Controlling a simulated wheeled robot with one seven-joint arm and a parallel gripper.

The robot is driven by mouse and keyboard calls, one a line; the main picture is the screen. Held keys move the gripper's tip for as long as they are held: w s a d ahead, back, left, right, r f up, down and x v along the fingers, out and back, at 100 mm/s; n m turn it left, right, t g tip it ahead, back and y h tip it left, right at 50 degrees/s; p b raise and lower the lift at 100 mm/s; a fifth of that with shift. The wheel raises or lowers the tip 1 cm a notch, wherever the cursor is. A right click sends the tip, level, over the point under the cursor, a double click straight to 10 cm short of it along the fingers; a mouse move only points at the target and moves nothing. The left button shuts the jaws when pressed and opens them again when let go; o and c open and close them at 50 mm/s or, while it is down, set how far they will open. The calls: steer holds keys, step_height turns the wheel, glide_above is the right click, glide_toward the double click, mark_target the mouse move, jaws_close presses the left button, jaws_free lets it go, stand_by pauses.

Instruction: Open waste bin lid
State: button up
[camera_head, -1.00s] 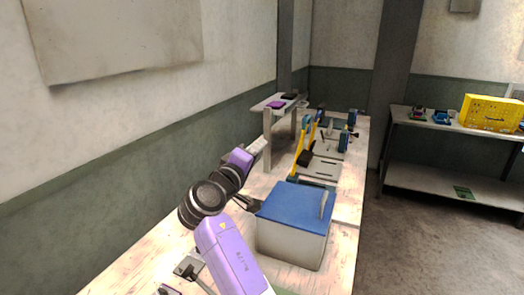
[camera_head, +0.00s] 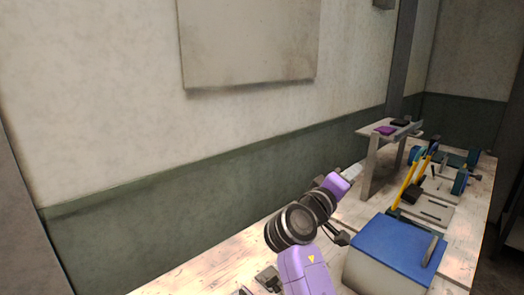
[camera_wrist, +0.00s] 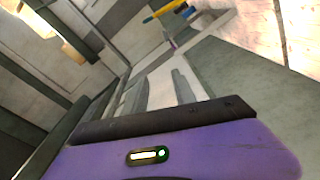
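The waste bin is the pale box (camera_head: 375,277) with a flat blue lid (camera_head: 398,246) at lower right in the head view. The lid lies shut on it, and a grey upright strip stands at its right edge. The bin's lower part is cut off by the frame. My gripper (camera_head: 351,171) is up and to the left of the bin, pointing away from me and clear of the lid. In the wrist view, two grey fingers (camera_wrist: 162,90) stand apart beyond my purple hand, with nothing seen between them.
A small raised shelf (camera_head: 378,131) with purple and black items stands behind the bin. Yellow-handled clamps (camera_head: 410,180) and blue fixtures are farther along the workbench (camera_head: 200,272). A wall runs close along the bench's left side.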

steer(key=a+f+n+t+y, duration=0.2)
steer(key=a+f+t+y, duration=0.25)
steer(key=a+y, duration=0.25)
steer(key=s+a+f+t+y, duration=0.1)
steer(key=s+a+f+y, duration=0.15)
steer(key=s+f, duration=0.35)
steer(key=s+a+f+t+y, duration=0.1)
steer(key=s+f+y, duration=0.3)
steer(key=s, duration=0.4)
steer(key=s+d+f+m, duration=0.1)
steer(key=s+f+m, duration=0.1)
steer(key=s, duration=1.3)
steer(key=s+d+f+m+g, duration=0.1)
steer(key=s+d+f+m, duration=0.1)
steer(key=s, duration=1.4)
steer(key=shift+f+m+y, duration=0.3)
steer(key=shift+f+y, duration=0.15)
steer(key=s+f+g, duration=0.1)
steer(key=s, duration=0.2)
steer(key=s+d+f+g, duration=0.1)
steer(key=s, duration=0.2)
steer(key=s+f+m+g+h, duration=0.1)
steer(key=s, duration=0.2)
steer(key=shift+s+d, duration=0.2)
steer(key=shift+s, duration=0.2)
steer(key=shift+w, duration=0.1)
